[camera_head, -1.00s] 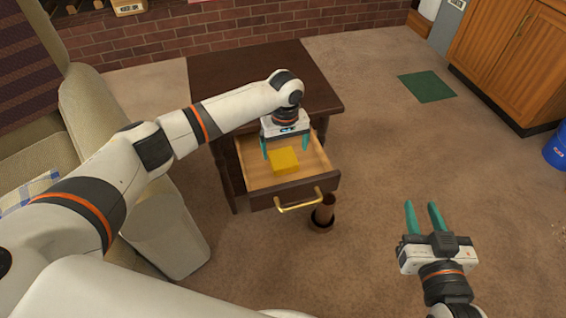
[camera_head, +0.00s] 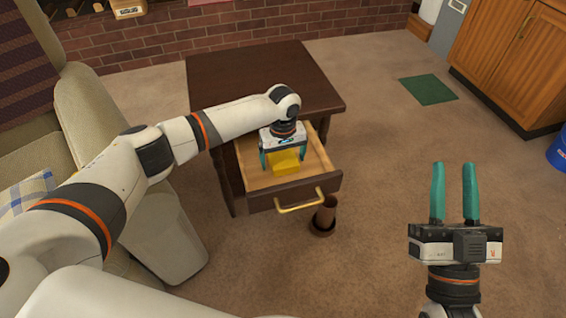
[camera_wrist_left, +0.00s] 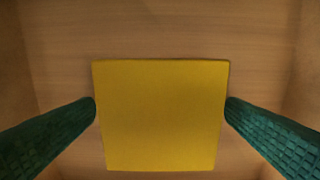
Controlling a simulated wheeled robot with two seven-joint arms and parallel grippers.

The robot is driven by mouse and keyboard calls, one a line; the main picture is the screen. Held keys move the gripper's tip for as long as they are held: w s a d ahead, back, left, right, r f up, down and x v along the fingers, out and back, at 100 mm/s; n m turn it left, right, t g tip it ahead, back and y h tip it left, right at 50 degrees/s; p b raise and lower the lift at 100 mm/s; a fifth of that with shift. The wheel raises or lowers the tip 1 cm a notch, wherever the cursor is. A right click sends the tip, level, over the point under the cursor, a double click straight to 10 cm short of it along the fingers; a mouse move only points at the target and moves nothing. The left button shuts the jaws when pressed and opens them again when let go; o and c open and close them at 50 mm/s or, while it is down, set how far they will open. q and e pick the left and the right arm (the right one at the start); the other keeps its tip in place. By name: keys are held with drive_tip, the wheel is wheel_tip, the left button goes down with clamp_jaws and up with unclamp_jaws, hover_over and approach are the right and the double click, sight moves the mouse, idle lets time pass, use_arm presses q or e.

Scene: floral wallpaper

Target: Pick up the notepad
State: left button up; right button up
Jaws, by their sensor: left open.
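The yellow notepad (camera_head: 286,163) lies in the open drawer (camera_head: 258,182) of a dark wooden table. My left gripper (camera_head: 283,162) is down in the drawer, open, with one teal finger on each side of the notepad. In the left wrist view the notepad (camera_wrist_left: 161,115) fills the space between the fingertips, which are at or very near its left and right edges; I cannot tell whether they touch. My right gripper (camera_head: 454,182) is open and empty over the carpet at the lower right.
The dark table (camera_head: 262,78) stands behind the drawer. The drawer's front has a brass handle (camera_head: 300,203), with a brown cylinder (camera_head: 324,216) beside it on the floor. A beige sofa (camera_head: 95,125) stands at left. Carpet at right is clear around a green mat (camera_head: 428,90).

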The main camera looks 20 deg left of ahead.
use_arm(q)
drive_tip(key=shift+c, duration=0.2)
drive_tip(key=c, duration=1.1)
drive_tip(key=shift+o, duration=0.2)
drive_tip(key=shift+r, duration=0.15)
